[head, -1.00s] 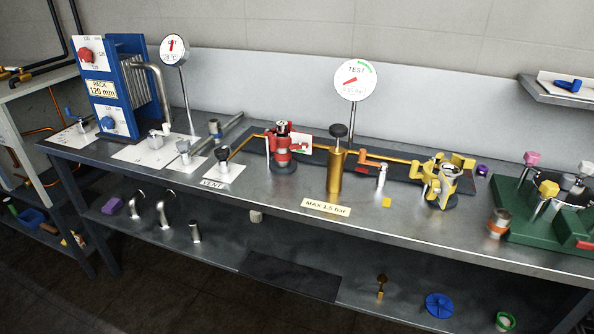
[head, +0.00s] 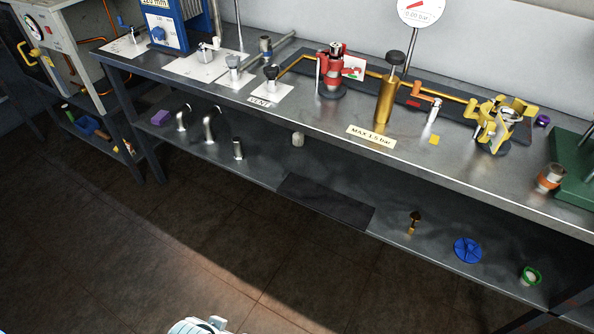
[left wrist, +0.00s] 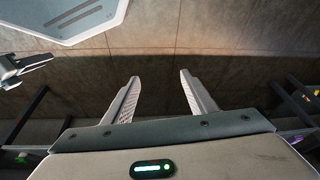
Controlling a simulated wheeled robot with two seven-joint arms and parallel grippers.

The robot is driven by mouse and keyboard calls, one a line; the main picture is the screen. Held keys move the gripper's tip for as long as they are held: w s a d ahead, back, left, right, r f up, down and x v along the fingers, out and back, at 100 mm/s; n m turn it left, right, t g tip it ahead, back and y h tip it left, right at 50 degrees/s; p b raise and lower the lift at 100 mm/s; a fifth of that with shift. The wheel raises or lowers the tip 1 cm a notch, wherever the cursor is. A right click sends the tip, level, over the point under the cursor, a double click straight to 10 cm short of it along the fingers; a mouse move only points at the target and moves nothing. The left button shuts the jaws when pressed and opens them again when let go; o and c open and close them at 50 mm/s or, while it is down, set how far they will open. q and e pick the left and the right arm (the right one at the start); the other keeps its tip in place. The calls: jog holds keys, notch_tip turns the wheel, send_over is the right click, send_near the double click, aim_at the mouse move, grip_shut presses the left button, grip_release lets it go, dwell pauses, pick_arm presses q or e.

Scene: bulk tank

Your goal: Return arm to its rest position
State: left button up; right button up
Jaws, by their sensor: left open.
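My left gripper (left wrist: 160,79) shows in the left wrist view with its two pale fingers spread apart. In the head view only a white and pale blue part of my own body shows at the bottom edge, and I cannot tell which part.
A long steel bench (head: 330,125) crosses the head view, with a red fitting (head: 332,72), a brass cylinder (head: 385,100) and a yellow clamp (head: 497,122) on top. Its lower shelf (head: 265,165) holds small parts, including a blue disc (head: 467,250). The floor (head: 200,240) in front is clear.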

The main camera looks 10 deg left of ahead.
pick_arm(q)
notch_tip(320, 180, down, 25)
jog(key=s+d+t+p, duration=0.1)
jog(key=d, duration=0.1)
jog(key=shift+s+d+h, duration=0.15)
jog(key=shift+d+h, duration=0.1)
jog(key=shift+h, duration=0.15)
pick_arm(e)
jog(key=shift+w+a+r+t, duration=0.45)
jog(key=shift+w+a+t, duration=0.15)
jog(key=shift+w+a, duration=0.05)
pick_arm(q)
jog(key=shift+r, duration=0.1)
pick_arm(e)
jog(key=shift+d, duration=0.1)
